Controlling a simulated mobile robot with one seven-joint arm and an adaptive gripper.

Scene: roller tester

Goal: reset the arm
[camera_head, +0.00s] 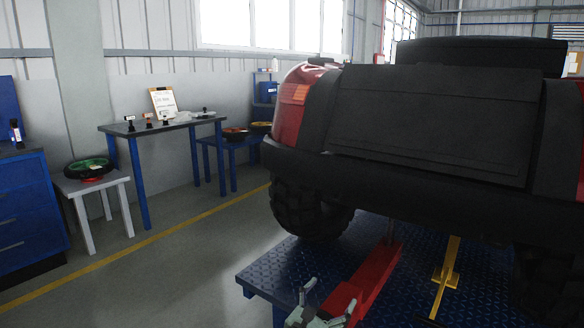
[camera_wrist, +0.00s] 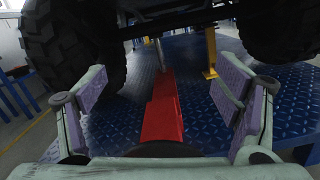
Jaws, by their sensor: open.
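My gripper (camera_head: 318,306) shows at the bottom of the head view, in front of the blue platform's near edge. In the wrist view my gripper (camera_wrist: 160,95) has its two fingers spread wide apart, with nothing held between them. Beyond and between the fingers lies a red jack (camera_wrist: 161,110) on the blue checkered platform (camera_wrist: 120,125). The red jack (camera_head: 367,285) also shows in the head view, running under the rear of the vehicle. How far the fingers are from the jack is hard to tell.
A red and black vehicle (camera_head: 430,120) stands over the blue platform (camera_head: 262,278). A yellow stand (camera_head: 446,276) is right of the jack. At left are a dark-topped table (camera_head: 170,126), a white stool (camera_head: 70,188) and a blue cabinet (camera_head: 30,205). The floor between is clear.

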